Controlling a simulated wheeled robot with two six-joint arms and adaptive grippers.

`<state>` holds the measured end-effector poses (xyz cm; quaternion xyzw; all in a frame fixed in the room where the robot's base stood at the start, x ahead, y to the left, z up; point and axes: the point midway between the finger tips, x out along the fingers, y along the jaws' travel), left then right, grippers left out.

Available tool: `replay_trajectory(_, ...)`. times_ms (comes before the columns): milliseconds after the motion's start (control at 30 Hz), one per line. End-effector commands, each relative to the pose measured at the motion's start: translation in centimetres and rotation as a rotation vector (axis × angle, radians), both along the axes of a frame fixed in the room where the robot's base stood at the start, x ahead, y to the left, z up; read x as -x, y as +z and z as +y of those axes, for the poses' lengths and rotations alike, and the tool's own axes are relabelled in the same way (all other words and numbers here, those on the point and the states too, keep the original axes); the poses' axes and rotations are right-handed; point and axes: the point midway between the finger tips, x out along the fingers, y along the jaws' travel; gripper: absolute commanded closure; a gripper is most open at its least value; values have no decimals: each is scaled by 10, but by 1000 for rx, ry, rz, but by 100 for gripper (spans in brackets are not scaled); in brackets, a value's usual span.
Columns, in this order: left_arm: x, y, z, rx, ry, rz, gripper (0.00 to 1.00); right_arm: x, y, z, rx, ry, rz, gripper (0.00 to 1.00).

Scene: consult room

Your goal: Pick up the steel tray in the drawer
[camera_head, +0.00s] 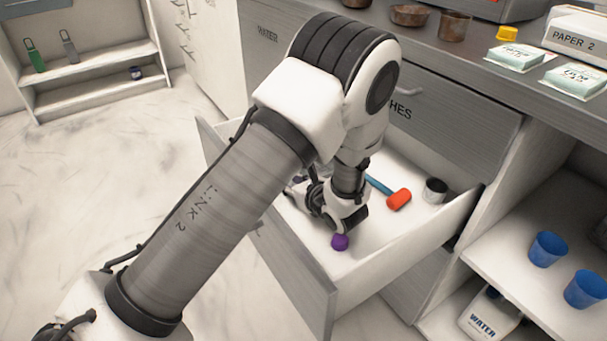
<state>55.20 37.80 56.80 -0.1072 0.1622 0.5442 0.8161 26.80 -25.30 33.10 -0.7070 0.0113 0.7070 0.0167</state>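The open drawer (405,258) holds several items. My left arm comes in from the lower left and crosses the view. My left gripper (346,220) is down inside the drawer, just above and beside a purple object (340,242). Its fingers are partly hidden, and I cannot tell whether they are open or shut, or on anything. I cannot make out a steel tray; my arm and wrist cover part of the drawer. My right gripper is not in view.
A hammer with an orange head (398,199) and a metal cup (435,190) lie right of the gripper. The counter (470,62) overhangs behind the drawer. A shelf (500,254) at right holds blue cups (547,249). Floor (120,180) at left is clear.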

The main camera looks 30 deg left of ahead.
Motion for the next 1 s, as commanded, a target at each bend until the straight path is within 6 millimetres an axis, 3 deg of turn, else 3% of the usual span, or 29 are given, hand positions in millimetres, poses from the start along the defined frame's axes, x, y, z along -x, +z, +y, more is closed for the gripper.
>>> replay_trajectory(33, -2, -11, 9, 5, 6, -1, 68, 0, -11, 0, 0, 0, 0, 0)
replay_trajectory(167, -10, -15, 26, 4, 4, -1, 68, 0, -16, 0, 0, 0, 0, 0)
replay_trajectory(400, -11, -13, 29, 1, 2, -1, 68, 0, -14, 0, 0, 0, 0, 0)
replay_trajectory(500, -11, -13, 29, 1, 2, -1, 100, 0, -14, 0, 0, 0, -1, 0)
replay_trajectory(867, -11, -13, 29, 2, 2, -2, 100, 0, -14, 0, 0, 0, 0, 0)
replay_trajectory(1000, -14, 2, 25, 0, 2, -4, 100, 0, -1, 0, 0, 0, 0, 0)
